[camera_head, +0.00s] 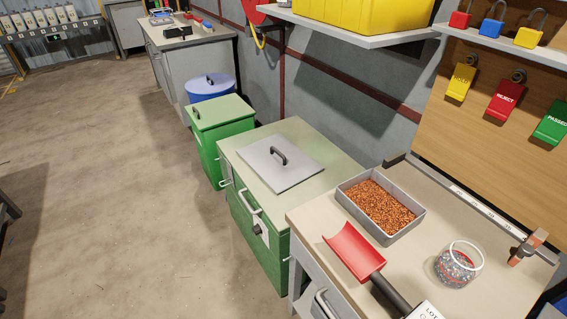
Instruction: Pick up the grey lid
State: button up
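The grey lid (278,166) is a flat, square plate with a dark arched handle (278,155) at its middle. It lies flat on the pale top of a green cabinet (258,236), near the centre of the head view. My gripper is not in view, and no part of my arm shows near the lid. Nothing covers the lid.
Right of the cabinet, a workbench (316,213) holds a grey tray of copper granules (421,219), a red scoop (352,251) and a glass jar (457,265). Behind stand a green lidded bin (222,113) and a blue bin (211,86). The floor (110,180) at left is clear.

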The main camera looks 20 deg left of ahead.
aim_at(281, 165)
jog(key=i+j+z, duration=0.1)
jog(key=j, duration=0.35)
jog(key=i+j, duration=0.2)
jog(key=j, duration=0.2)
jog(key=i+j+z, duration=0.15)
jog(key=j, duration=0.3)
jog(key=i+j, duration=0.15)
jog(key=j, duration=0.3)
jog(key=i+j+z, duration=0.15)
jog(key=j, duration=0.3)
jog(key=i+j+z, duration=0.1)
jog(key=j, duration=0.35)
jog(key=i+j, duration=0.25)
jog(key=i+j+z, duration=0.1)
jog(key=j, duration=0.3)
jog(key=i, duration=0.1)
